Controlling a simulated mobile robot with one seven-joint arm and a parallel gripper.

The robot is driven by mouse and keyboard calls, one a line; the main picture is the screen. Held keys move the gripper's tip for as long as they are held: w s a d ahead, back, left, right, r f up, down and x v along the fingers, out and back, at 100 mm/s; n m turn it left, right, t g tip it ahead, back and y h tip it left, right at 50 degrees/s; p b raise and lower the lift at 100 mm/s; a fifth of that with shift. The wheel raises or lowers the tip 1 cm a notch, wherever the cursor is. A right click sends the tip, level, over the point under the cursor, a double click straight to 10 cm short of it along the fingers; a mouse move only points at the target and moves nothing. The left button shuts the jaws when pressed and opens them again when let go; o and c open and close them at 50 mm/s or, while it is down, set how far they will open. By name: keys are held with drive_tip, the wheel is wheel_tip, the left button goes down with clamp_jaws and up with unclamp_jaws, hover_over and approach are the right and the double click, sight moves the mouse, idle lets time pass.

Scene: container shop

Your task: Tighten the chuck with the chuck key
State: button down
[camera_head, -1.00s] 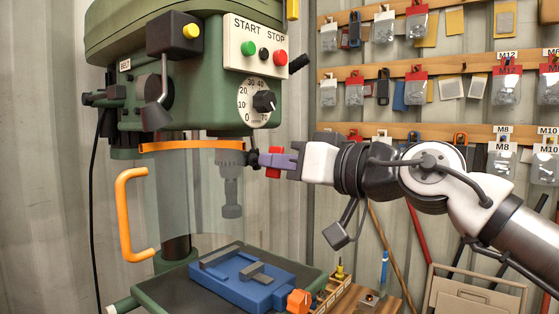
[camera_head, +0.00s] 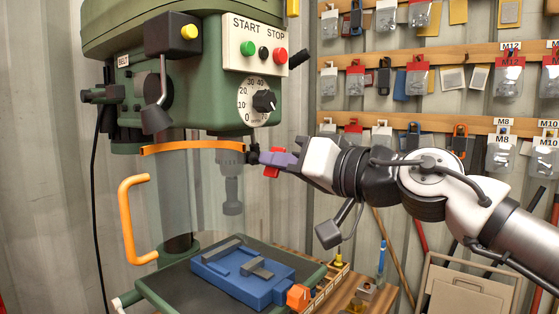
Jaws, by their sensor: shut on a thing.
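The grey chuck (camera_head: 231,172) hangs under the green drill press head, seen through the clear guard with the orange rim. The chuck key (camera_head: 271,162) has a red cross handle and a dark toothed head pointing left. The key's dark head is at the right side of the chuck, at the guard's right edge. It looks very close to the chuck; whether it is seated in a hole cannot be told.
The guard (camera_head: 192,149) with its orange handle (camera_head: 130,220) surrounds the chuck's front and left. A blue vise (camera_head: 245,280) sits on the press table below. A button panel (camera_head: 254,44) is above.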

drive_tip(key=shift+n, duration=0.6)
drive_tip(key=shift+s+d, duration=0.15)
drive_tip(key=shift+d, duration=0.1)
drive_tip(key=shift+p+v, duration=0.6)
drive_tip(key=shift+v, duration=0.55)
drive_tip(key=shift+s+d, duration=0.1)
drive_tip(key=p+v, duration=0.2)
drive_tip(key=v, duration=0.5)
idle(0.4)
